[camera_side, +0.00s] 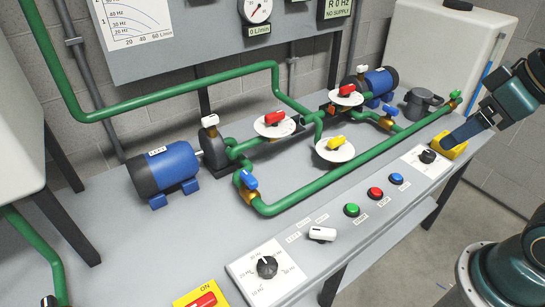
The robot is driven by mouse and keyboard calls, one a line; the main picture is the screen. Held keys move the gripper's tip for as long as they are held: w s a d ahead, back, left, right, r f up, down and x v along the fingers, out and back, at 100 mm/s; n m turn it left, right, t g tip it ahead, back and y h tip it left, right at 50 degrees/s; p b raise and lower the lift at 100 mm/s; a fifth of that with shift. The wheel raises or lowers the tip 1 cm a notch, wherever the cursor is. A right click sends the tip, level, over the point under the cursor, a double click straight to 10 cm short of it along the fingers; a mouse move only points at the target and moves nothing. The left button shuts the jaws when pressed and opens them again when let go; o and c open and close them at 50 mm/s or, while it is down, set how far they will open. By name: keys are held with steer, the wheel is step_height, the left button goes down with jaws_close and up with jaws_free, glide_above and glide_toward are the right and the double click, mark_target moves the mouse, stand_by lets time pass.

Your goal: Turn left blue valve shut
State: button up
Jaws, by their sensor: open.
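The left blue valve (249,180) has a blue handle on a brass body, on the green pipe at the front left of the pump loop. Its handle lies slantwise, seemingly close to the pipe's direction. A second blue valve (388,112) sits on the pipe further right, near the back pump. My gripper (464,132) is at the right end of the bench, above a yellow block, far from the left blue valve. It is open, with no object visible in it; its fingertips are small and partly hard to make out.
Red (274,118) and yellow (336,143) handles on white discs stand between the pipes. A blue motor (165,172) is left of the left valve. Push buttons (375,193), a white switch (322,234) and a black dial (267,267) line the front edge. Bare bench lies in front of the motor.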

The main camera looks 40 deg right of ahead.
steer(key=w+a+r+n+g+y, duration=0.1)
steer(key=w+a+n, duration=0.1)
steer(key=w, duration=0.3)
steer(key=w+a+r+n, duration=0.1)
steer(key=w+r+n, duration=0.1)
steer(key=w, duration=0.4)
steer(key=n+g+y, duration=0.4)
steer(key=n+g, duration=0.1)
steer(key=n, duration=0.9)
glide_above(249, 175)
steer(key=d, duration=0.6)
step_height(249, 175, down, 20)
steer(key=f, duration=0.1)
steer(key=shift+a+r, duration=0.2)
steer(key=shift+r, duration=0.05)
steer(key=shift+a+f, duration=0.1)
steer(key=shift+h, duration=0.3)
steer(key=x, duration=1.3)
steer(key=shift+w+a+f, duration=0.1)
steer(key=shift+w+f, duration=0.05)
steer(key=shift+f, duration=0.1)
steer(key=c, duration=1)
